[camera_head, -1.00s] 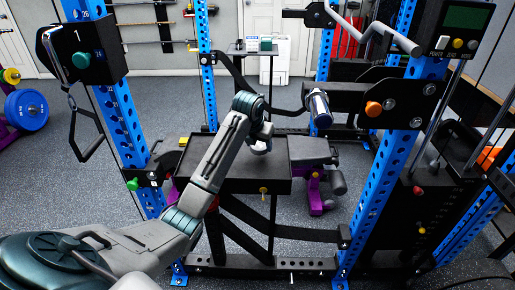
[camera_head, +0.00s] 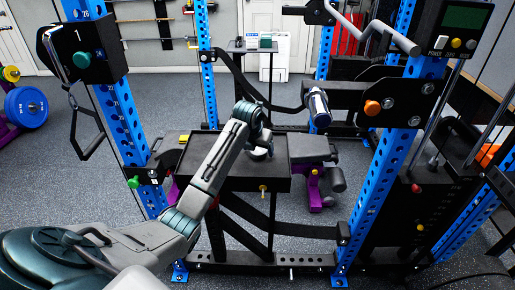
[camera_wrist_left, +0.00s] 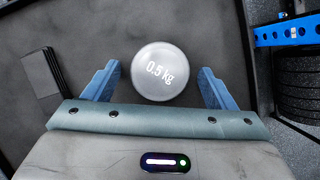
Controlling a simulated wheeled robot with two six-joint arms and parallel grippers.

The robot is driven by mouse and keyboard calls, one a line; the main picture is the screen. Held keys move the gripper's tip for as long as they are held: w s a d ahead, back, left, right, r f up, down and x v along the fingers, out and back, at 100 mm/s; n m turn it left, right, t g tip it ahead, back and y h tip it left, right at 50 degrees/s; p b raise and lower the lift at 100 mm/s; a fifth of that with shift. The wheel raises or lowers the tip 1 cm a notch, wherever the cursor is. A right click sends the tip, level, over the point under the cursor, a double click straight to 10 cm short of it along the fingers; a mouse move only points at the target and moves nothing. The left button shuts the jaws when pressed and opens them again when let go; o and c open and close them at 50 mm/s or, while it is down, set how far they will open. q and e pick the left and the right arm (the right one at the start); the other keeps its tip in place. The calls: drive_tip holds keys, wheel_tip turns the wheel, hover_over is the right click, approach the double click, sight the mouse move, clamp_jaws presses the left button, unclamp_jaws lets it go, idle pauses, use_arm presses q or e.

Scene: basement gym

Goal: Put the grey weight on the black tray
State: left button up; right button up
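The grey weight (camera_wrist_left: 160,72) is a round disc marked "0.5 kg" in the left wrist view. It also shows small in the head view (camera_head: 258,154), on or just above the black tray. My left gripper (camera_wrist_left: 159,72) is open, with one finger on each side of the weight and a visible gap on both sides. In the head view the left gripper (camera_head: 263,146) points down over the tray. The black tray (camera_head: 235,184) is a dark rimmed surface within the blue rack; its floor fills most of the left wrist view (camera_wrist_left: 95,28). My right gripper is not in view.
Blue rack posts (camera_head: 122,125) stand left and right of the tray. A silver-ended bar (camera_head: 319,106) juts out to the right of my left gripper. A padded bench (camera_head: 312,147) lies behind the tray. A dark flat object (camera_wrist_left: 42,74) lies left of the weight.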

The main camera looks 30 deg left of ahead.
use_arm(q)
drive_tip(key=shift+r, duration=0.15)
drive_tip(key=b+v, duration=0.1)
drive_tip(key=v, duration=1.1)
drive_tip(key=shift+w, duration=0.1)
